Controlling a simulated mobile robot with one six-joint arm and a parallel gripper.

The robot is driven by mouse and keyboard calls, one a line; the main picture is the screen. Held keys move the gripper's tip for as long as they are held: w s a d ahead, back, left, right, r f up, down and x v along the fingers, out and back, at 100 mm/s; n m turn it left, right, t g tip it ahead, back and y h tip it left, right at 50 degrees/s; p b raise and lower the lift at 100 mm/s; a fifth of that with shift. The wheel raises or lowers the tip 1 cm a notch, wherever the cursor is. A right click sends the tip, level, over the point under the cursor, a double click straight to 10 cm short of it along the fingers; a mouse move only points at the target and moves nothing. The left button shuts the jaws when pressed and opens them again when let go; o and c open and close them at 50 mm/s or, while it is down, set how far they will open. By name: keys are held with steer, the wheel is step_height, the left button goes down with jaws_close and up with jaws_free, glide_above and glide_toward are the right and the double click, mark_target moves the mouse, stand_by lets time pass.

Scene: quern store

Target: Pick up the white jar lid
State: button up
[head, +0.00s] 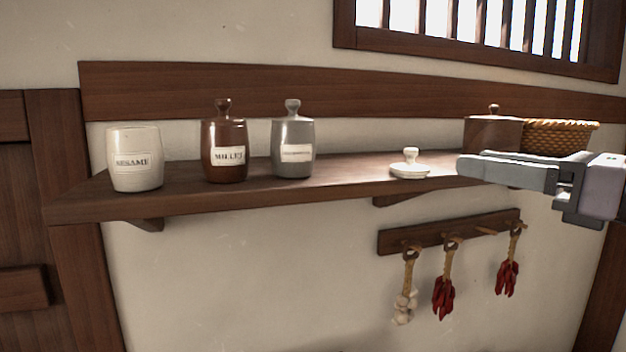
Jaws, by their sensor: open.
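The white jar lid (410,167) lies knob up on the wooden shelf, right of the middle of the head view. It stands apart from the jars. My gripper (472,168) comes in from the right, with its fingers pointing left. In the picture its tips are a little to the right of the lid, with a gap between. It is open and nothing shows between its fingers. The near finger hides most of the far one. A white jar (136,160) labelled SESAME stands at the shelf's left end with no lid on it.
A lidded brown jar (224,140) labelled MILLET and a lidded grey jar (293,135) stand on the shelf (345,182). A brown lidded pot (491,134) and a wicker basket (555,138) stand behind my gripper. Garlic and chillies hang from a peg rail (430,238) below.

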steer(key=p, duration=0.1)
glide_toward(405, 148)
steer(key=w+d, duration=0.2)
steer(key=w, duration=0.1)
steer(key=w+a, duration=0.2)
steer(key=a, duration=0.1)
steer(key=w+a+p, duration=0.1)
steer(key=a, duration=0.1)
steer(key=shift+w+a+f, duration=0.15)
steer(key=shift+a+f, duration=0.1)
steer(key=shift+f, duration=0.05)
steer(key=shift+w, duration=0.25)
steer(key=p+x, duration=0.2)
steer(key=x, duration=0.3)
steer(key=shift+a+r, duration=0.15)
steer(key=shift+a, duration=0.15)
steer(key=shift+d, duration=0.2)
steer(key=shift+s+d, duration=0.1)
steer(key=shift+d, duration=0.05)
steer(key=shift+c, duration=1.4)
steer(key=c, duration=0.3)
jaws_close()
